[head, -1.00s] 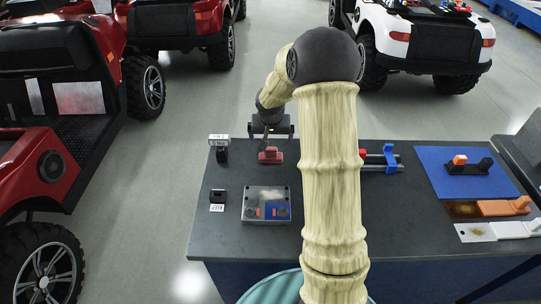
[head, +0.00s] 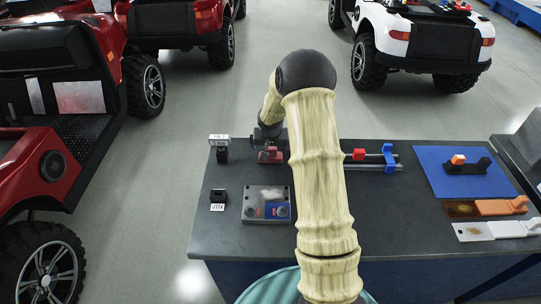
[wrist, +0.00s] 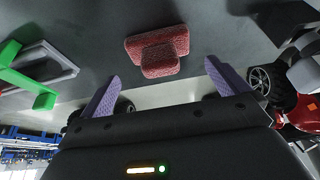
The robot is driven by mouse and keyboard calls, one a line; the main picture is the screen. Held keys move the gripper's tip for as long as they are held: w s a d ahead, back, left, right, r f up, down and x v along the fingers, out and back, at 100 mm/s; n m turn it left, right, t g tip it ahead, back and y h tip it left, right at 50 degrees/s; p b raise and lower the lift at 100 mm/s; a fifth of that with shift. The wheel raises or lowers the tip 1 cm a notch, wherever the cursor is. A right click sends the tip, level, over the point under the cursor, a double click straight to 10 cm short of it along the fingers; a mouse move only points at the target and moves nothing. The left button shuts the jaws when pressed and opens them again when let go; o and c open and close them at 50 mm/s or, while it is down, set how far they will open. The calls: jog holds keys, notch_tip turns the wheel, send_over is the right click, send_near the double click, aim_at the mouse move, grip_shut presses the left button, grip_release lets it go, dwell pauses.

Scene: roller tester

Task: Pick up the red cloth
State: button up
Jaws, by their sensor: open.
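The red cloth (head: 270,157) is a small folded red piece lying on the dark bench top, left of my upper arm in the head view. In the wrist view the cloth (wrist: 158,48) is a textured red block with a raised middle part, just beyond my fingertips. My gripper (wrist: 162,75) is open, with its two purple fingers spread wide. Its fingertips point toward the cloth, one to each side, and nothing is between them.
A grey panel with knobs (head: 266,205) lies in front of the cloth. A small labelled stand (head: 221,146) is to its left, and a blue and red clamp on rods (head: 388,158) to the right. A blue mat (head: 465,175) lies farther right. Red vehicles stand beyond the left side.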

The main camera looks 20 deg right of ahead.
aim_at(270, 148)
jog(key=shift+p+x, duration=0.6)
jog(key=shift+x, duration=1.8)
jog(key=c, duration=0.9)
notch_tip(270, 148, up, 10)
jog(key=shift+r+b, duration=0.1)
jog(key=shift+b, duration=0.45)
